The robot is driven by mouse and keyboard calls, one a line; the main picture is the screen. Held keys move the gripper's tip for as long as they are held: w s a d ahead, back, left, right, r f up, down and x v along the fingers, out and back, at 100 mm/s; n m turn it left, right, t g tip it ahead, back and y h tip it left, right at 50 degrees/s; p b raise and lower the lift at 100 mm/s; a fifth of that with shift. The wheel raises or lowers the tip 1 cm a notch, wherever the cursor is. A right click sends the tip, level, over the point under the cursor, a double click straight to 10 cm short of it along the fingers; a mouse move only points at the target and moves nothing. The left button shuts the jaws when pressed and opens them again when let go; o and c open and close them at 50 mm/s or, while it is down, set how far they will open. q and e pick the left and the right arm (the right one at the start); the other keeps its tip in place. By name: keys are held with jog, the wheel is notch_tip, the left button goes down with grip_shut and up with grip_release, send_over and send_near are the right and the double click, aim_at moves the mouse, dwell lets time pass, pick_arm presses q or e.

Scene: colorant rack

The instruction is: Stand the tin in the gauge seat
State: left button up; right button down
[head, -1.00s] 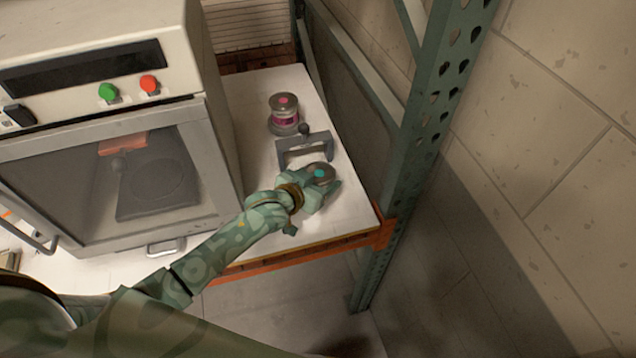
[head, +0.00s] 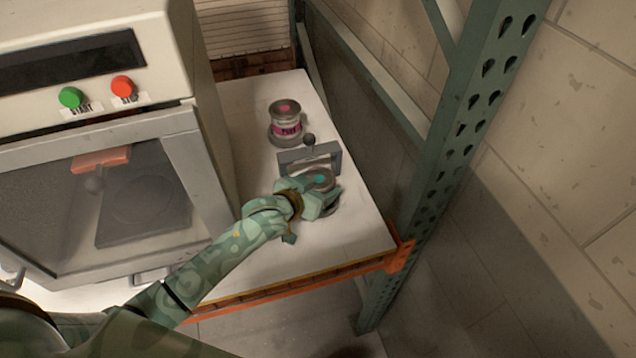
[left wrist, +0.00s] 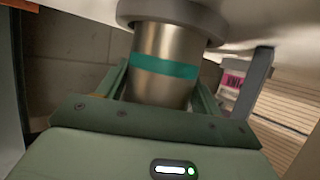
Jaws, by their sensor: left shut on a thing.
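A grey metal tin with a teal band (left wrist: 165,70) is in the jaws of my left gripper (left wrist: 160,100). In the head view the tin's lid with a teal spot (head: 321,179) shows between the fingers of my left gripper (head: 318,192). The tin looks upright. A grey gauge bridge with a black knob (head: 309,158) stands just behind. My right gripper is out of view.
A pink-labelled tin (head: 286,122) stands on a round grey base behind the bridge. An oven-like machine (head: 90,150) is on the left. A green rack post (head: 455,150) rises at the right. The white shelf (head: 340,245) is clear near its front orange beam (head: 400,256).

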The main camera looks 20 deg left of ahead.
pick_arm(q)
jog(key=shift+d, duration=0.1)
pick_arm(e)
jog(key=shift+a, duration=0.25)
pick_arm(q)
jog(key=o, duration=1.2)
jog(key=shift+o, duration=0.2)
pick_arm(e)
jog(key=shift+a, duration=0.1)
pick_arm(q)
jog(key=shift+s+r, duration=0.2)
jog(key=p+v, duration=0.1)
jog(key=v, duration=0.5)
jog(key=shift+p, duration=0.4)
jog(key=shift+s+a+r, duration=0.1)
jog(key=shift+s+a, duration=0.15)
jog(key=shift+s, duration=0.25)
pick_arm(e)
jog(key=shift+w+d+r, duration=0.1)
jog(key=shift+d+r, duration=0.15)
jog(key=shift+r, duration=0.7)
